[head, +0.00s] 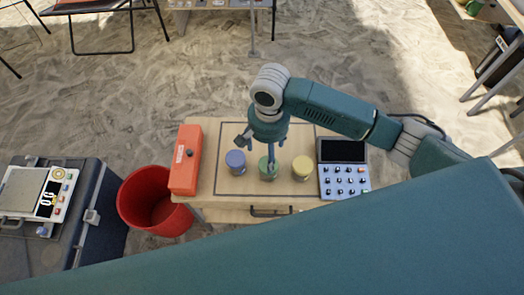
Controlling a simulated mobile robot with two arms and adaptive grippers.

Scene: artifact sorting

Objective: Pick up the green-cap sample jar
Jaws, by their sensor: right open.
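The green-cap sample jar (268,172) stands on the small wooden table between a blue-cap jar (236,162) and a yellow-cap jar (302,168). My right gripper (264,158) points down over the green-cap jar and hides part of it. Its fingers are spread, and I cannot tell whether they touch the jar. My left gripper does not show.
An orange case (185,160) lies at the table's left side and a keypad device (343,170) at its right. A red bin (150,222) stands left of the table, beside a dark case with a scale (45,190). Sandy floor lies behind.

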